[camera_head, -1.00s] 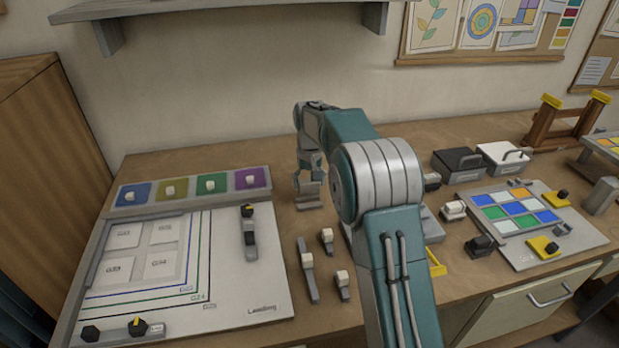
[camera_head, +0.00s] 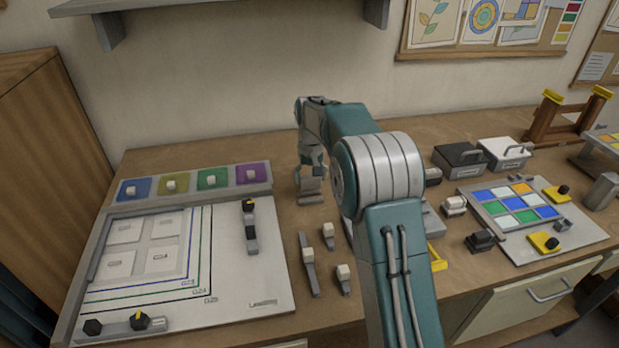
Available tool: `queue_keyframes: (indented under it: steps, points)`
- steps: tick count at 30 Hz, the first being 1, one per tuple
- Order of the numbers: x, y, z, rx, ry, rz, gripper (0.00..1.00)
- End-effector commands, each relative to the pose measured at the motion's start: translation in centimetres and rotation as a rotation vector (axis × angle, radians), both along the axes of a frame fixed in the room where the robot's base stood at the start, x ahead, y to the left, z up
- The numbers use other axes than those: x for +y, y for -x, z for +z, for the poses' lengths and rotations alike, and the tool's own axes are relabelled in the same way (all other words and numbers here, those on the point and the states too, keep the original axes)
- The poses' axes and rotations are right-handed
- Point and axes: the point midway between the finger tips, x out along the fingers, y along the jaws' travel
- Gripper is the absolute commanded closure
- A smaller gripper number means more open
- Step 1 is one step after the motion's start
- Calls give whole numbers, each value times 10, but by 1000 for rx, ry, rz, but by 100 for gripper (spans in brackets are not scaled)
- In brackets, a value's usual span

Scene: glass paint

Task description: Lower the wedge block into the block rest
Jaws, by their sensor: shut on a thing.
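My gripper (camera_head: 311,174) points down over the back middle of the workbench, just right of the colour-pad tray. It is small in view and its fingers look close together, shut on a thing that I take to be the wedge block. A small grey block-like piece (camera_head: 311,198) shows directly below the fingers, at bench level. I cannot tell how much of it is the wedge block and how much is the block rest. The wedge's shape and tilt, and any gap under it, are too small to make out.
A tray with blue, yellow, green and purple pads (camera_head: 192,183) and a white layout board (camera_head: 230,285) lie left. Several white-knobbed tools (camera_head: 308,255) lie in front. My arm hides part of the bench. Lidded boxes (camera_head: 503,153) and a coloured-tile panel (camera_head: 575,232) are right.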

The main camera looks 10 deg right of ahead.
Motion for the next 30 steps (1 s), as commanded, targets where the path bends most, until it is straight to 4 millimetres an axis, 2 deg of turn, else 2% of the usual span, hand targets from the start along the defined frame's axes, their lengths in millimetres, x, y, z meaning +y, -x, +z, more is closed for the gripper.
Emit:
queue_keyframes:
  steps: [30]
  points:
    - [2, 0, -11, 0, 0, 0, 60]
